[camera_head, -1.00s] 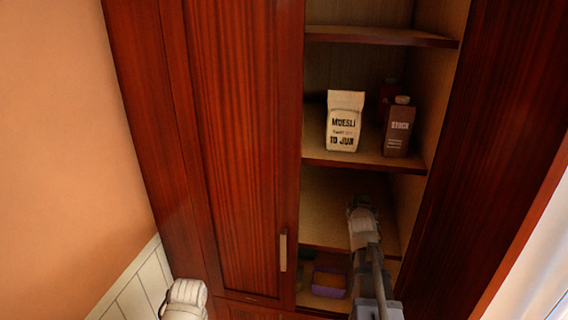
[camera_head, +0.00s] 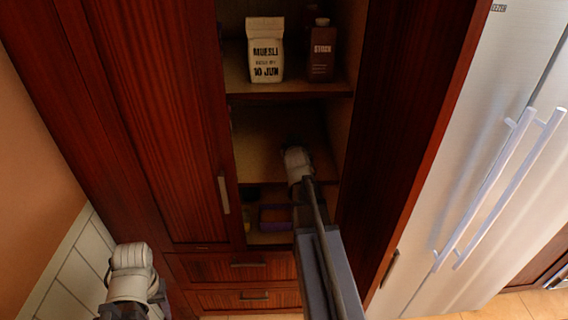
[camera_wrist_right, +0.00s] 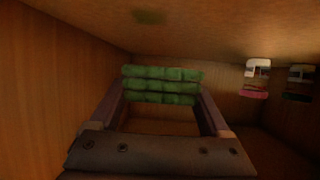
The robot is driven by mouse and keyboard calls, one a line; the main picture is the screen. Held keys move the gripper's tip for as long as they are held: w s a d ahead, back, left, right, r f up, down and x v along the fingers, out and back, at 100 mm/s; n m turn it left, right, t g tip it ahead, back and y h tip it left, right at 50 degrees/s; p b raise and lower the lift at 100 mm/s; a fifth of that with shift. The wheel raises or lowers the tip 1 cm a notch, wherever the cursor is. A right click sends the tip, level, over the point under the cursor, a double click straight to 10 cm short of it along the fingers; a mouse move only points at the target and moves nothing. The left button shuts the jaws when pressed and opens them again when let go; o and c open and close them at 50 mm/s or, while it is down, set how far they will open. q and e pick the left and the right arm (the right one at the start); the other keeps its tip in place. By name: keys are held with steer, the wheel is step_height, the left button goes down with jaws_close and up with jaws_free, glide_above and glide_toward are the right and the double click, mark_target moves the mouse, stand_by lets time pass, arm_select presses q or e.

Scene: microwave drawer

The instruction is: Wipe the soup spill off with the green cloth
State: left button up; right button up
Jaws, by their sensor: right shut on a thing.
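The green cloth (camera_wrist_right: 162,85) is folded in layers and sits between the two fingers of my right gripper (camera_wrist_right: 160,100), which is shut on it. In the right wrist view, a small greenish-brown spill (camera_wrist_right: 148,17) marks the pale surface at the top, apart from the cloth. In the head view my right arm reaches into the open middle compartment (camera_head: 262,140) of the cabinet. The cloth, the spill and the right fingers cannot be made out there. Only a white part of my left arm shows at the lower left; its gripper is out of view.
A muesli bag (camera_head: 266,50) and a brown stock carton (camera_head: 321,48) stand on the shelf above. A purple box (camera_head: 276,214) is on the shelf below. Two small items (camera_wrist_right: 258,75) show at the right in the wrist view. A fridge (camera_head: 470,150) stands to the right.

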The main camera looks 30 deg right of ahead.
steer(key=shift+f+b, duration=1.7)
steer(key=shift+f+b, duration=1)
steer(key=shift+b, duration=0.05)
steer(key=shift+d, duration=0.1)
steer(key=shift+s+d+r, duration=0.1)
steer(key=shift+s+d, duration=0.45)
steer(key=shift+d, duration=0.25)
steer(key=shift+s+d, duration=0.5)
steer(key=shift+d, duration=0.3)
steer(key=shift+f, duration=0.2)
steer(key=shift+r, duration=0.1)
steer(key=shift+w+a, duration=0.55)
steer(key=shift+a, duration=0.35)
steer(key=shift+w+a, duration=0.5)
steer(key=shift+a, duration=0.35)
